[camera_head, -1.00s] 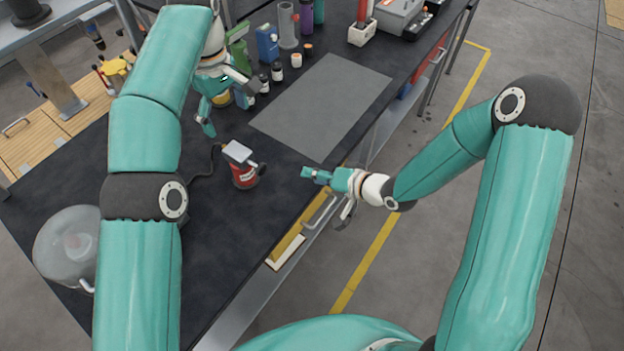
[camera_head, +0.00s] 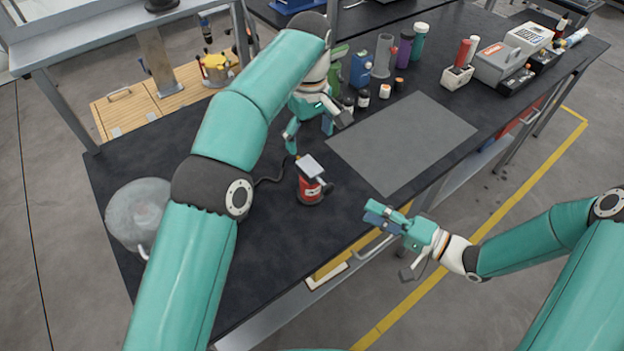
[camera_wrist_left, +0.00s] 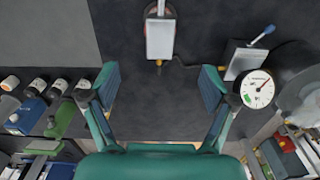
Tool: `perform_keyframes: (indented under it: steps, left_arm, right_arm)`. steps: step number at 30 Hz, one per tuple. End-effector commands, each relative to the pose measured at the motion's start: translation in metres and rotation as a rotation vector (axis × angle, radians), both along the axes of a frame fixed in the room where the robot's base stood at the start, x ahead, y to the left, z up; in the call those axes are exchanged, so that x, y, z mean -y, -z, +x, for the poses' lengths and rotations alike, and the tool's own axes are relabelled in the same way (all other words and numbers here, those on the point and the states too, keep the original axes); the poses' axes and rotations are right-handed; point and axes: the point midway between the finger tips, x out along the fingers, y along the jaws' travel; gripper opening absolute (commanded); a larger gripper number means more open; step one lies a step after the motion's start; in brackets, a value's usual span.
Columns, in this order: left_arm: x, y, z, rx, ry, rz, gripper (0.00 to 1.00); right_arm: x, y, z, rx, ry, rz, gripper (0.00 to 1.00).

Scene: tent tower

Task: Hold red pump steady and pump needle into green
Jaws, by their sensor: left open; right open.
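The red pump (camera_head: 311,190) stands upright on the dark bench, with a pale flat plate on top and a hose running left. It also shows in the left wrist view (camera_wrist_left: 160,38), beyond the fingertips. My left gripper (camera_head: 312,130) is open and empty behind the pump, apart from it. In the left wrist view its fingers (camera_wrist_left: 160,85) are spread wide. My right gripper (camera_head: 386,243) is open and empty, right of the pump near the bench's front edge.
A grey mat (camera_head: 403,142) lies behind right. A green container (camera_head: 337,68), blue container (camera_head: 361,68) and small bottles (camera_head: 384,91) stand at the back. Bare bench surrounds the pump.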

Motion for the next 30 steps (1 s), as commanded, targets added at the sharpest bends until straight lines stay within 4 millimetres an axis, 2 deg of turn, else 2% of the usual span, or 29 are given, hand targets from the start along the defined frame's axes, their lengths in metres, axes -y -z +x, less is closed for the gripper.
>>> perform_keyframes:
  steps: [18,24,30]
  left_arm:
    - [-0.001,0.115,-0.001,-0.003,0.000,0.000,0.85]
    - [0.000,0.140,-0.001,-0.002,0.001,0.000,0.85]
    - [0.000,0.148,-0.001,0.000,0.000,-0.001,0.85]
  right_arm:
    - [0.000,0.000,0.000,0.000,0.001,-0.001,0.42]
    - [0.000,0.000,0.000,0.000,0.001,-0.001,0.42]
    - [0.000,0.000,0.000,0.000,0.001,-0.001,0.42]
